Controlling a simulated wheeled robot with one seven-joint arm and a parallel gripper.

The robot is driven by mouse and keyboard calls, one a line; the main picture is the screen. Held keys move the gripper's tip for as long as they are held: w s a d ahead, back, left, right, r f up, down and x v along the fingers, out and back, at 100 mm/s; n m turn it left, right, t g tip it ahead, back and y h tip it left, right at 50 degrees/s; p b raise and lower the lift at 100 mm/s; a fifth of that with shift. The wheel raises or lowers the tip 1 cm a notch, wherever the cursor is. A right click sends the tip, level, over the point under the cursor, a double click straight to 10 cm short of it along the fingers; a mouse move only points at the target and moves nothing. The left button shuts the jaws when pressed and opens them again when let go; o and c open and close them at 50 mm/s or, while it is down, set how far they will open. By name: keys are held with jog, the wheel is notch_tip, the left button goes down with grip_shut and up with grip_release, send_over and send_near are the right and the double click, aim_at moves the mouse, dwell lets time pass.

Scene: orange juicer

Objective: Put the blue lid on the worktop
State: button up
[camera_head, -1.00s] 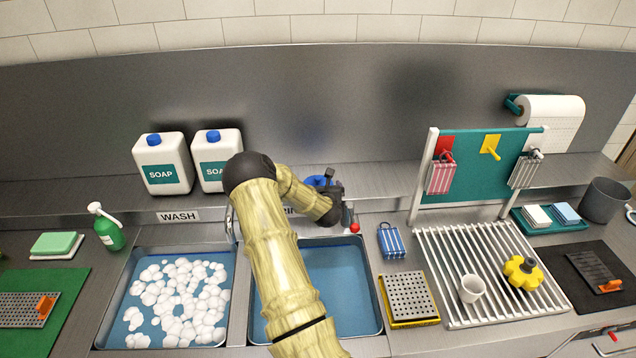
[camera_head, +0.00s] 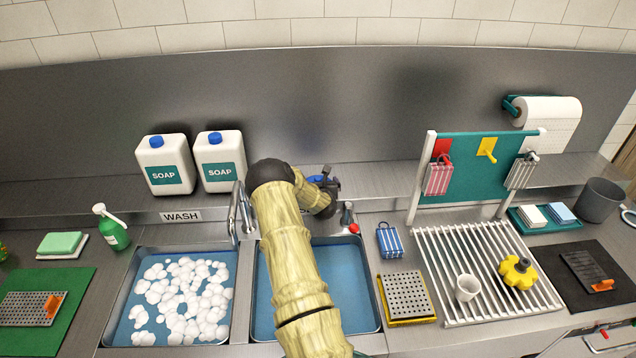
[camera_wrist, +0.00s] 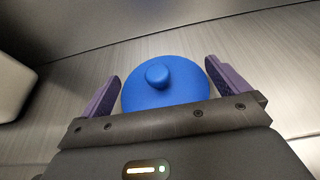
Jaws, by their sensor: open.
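The blue lid (camera_wrist: 180,80) is a round disc with a small knob on top. In the wrist view it sits between the two purple fingers of my gripper (camera_wrist: 165,90), which are spread apart with a visible gap on the left side and a narrow one on the right. In the head view only a bit of blue (camera_head: 316,180) shows at my gripper (camera_head: 330,184), behind the sink by the back wall; my arm hides most of it. The worktop (camera_head: 385,345) is the grey steel surface around the sinks.
Two soap jugs (camera_head: 165,165) stand on the back ledge to the left. A tap (camera_head: 240,210) is beside my arm. The drying rack (camera_head: 490,275) with a white cup (camera_head: 467,288) and yellow knobbed part (camera_head: 518,271) is at right.

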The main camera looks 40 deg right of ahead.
aim_at(318, 178)
jog(key=shift+w+d+f, duration=0.1)
jog(key=shift+w+d, duration=0.1)
jog(key=shift+c, duration=0.4)
jog(key=c, duration=0.6)
notch_tip(318, 178, up, 10)
jog(key=b, duration=0.3)
dwell(0.5)
